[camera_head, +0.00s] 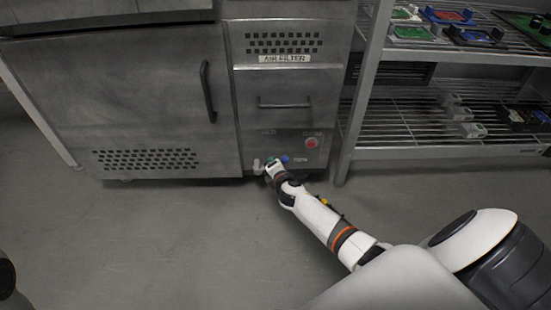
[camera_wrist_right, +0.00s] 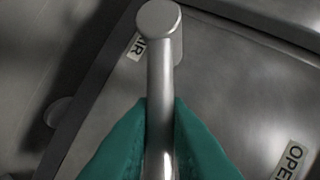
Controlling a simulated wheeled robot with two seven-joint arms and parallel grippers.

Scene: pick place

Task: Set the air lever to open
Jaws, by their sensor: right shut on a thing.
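The air lever (camera_wrist_right: 159,65) is a grey metal bar with a round end, seen close up in the right wrist view. The teal fingers of my right gripper (camera_wrist_right: 160,125) are shut on it, one on each side. An "AIR" label (camera_wrist_right: 136,46) is partly covered behind the lever's round end. An "OPEN" label (camera_wrist_right: 290,162) is at the lower right, apart from the lever. In the head view my right gripper (camera_head: 270,163) is at the low front of the steel machine (camera_head: 290,180); the lever is too small to make out there. My left gripper is not in view.
A blue knob (camera_head: 285,158) and a red button (camera_head: 311,142) are on the machine's lower panel, close to my right gripper. A metal shelf rack (camera_head: 362,90) with trays and small parts stands to the right. The grey floor (camera_head: 170,245) in front is clear.

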